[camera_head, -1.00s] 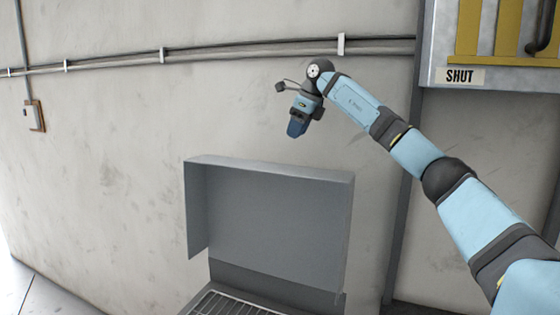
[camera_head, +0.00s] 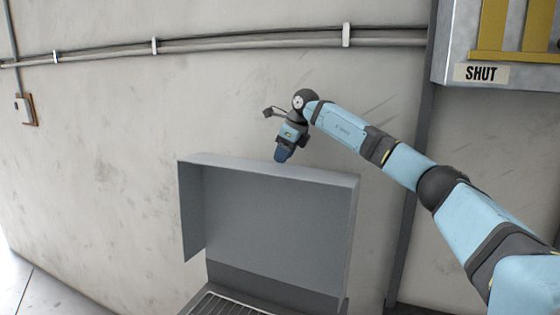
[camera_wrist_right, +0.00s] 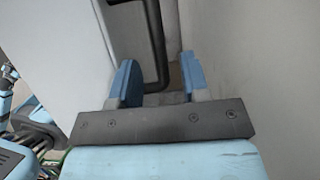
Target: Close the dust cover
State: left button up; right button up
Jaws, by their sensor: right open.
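The dust cover (camera_head: 270,225) is a grey box-like lid. It stands raised and open, hinged at its lower edge above a slotted base (camera_head: 225,304). My right gripper (camera_head: 283,157) is just at the cover's top back edge, pointing down; whether it touches is unclear. In the right wrist view, the open, empty gripper (camera_wrist_right: 158,75) points into the gap between a pale panel (camera_wrist_right: 55,60), apparently the cover's back, and the wall. My left gripper is not in view.
The concrete wall (camera_head: 95,150) stands close behind the cover. A dark bent pipe (camera_wrist_right: 155,40) shows beyond the fingers in the wrist view.

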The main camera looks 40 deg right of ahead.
jog(key=x, duration=0.2)
jog(key=shift+w+a+f, duration=0.1)
jog(key=shift+a+f, duration=0.2)
jog(key=shift+f, duration=0.05)
jog(key=shift+w+f, duration=0.15)
jog(key=shift+f, duration=0.15)
jog(key=shift+r, duration=0.1)
grip_shut()
jog(key=s+a+f+h+b, duration=0.1)
jog(key=s+a+b, duration=0.1)
jog(key=a, duration=0.4)
jog(key=s+a+f+t+h+b, duration=0.1)
jog(key=s+a+b, duration=0.2)
jog(key=s+a, duration=0.2)
jog(key=s+a+n+t+h+b, duration=0.1)
jog(key=s+a+b, duration=0.2)
jog(key=a, duration=0.6)
jog(key=shift+s+a+f, duration=0.25)
jog(key=shift+s+f, duration=0.15)
grip_release()
jog(key=shift+w, duration=0.1)
